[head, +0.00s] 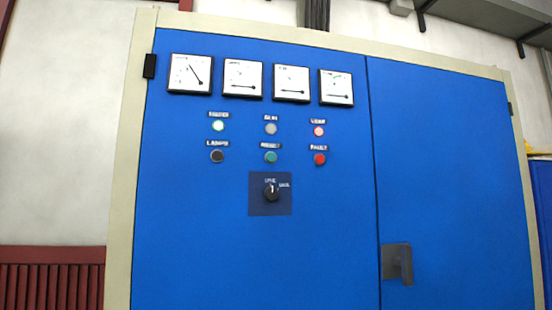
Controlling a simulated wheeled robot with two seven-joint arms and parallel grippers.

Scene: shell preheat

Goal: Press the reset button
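The reset button (270,157) is a round teal-green button in the middle of the lower row on the blue cabinet front (322,240). The small label plate above it is blurred but seems to read RESET. To its left is a black button labelled LAMPS (217,157). To its right is a red round FAULT fitting (320,158). Neither of my grippers shows in the head view. Nothing covers the button.
Above are a pale green lit lamp (218,126), a grey one (271,128) and a pinkish-red one (319,131). A black rotary switch (271,192) sits below the button. A dark handle (398,264) sticks out on the right door. Several white dial gauges line the top.

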